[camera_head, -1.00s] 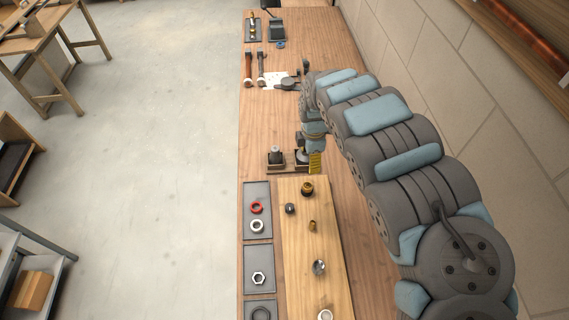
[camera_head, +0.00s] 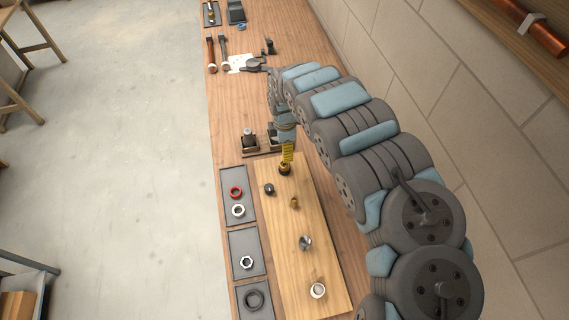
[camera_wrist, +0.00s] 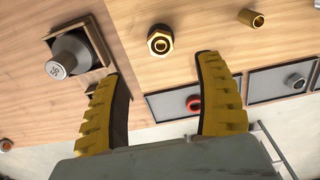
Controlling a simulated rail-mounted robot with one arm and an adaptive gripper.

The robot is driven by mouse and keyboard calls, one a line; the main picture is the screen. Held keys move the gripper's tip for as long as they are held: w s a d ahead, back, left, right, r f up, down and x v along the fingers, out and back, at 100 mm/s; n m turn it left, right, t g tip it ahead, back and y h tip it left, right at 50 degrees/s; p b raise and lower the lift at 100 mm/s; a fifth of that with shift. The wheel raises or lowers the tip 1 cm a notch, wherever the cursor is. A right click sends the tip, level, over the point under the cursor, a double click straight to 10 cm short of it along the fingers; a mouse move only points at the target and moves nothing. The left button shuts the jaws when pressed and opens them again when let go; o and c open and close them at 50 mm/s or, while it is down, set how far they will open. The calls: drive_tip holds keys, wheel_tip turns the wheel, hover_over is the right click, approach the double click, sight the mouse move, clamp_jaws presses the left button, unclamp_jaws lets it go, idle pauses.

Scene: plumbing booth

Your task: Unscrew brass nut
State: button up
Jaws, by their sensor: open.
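The brass nut (camera_wrist: 160,40) is hexagonal with a round hole and sits upright at the far end of the wooden board. In the head view the brass nut (camera_head: 285,170) is partly covered by my yellow fingertips. My gripper (camera_wrist: 160,66) is open and empty, its two yellow ribbed fingers spread wide. In the wrist view the nut lies beyond the fingertips, roughly between them in line, and no finger touches it there. In the head view my gripper (camera_head: 287,154) points down close by the nut; the exact height gap is hard to tell.
A grey socket piece (camera_wrist: 68,57) stands in a wooden holder close to the left finger. A small brass fitting (camera_wrist: 251,17) is on the board. Grey trays (camera_head: 234,212) with a red ring (camera_head: 236,192) lie beside the board. A wall runs along the right.

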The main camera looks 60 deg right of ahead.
sight(284, 164)
drive_tip(key=shift+a+f, duration=0.15)
drive_tip(key=shift+f, duration=3.4)
drive_tip(key=shift+w+f, duration=0.1)
drive_tip(key=shift+f, duration=1.25)
clamp_jaws()
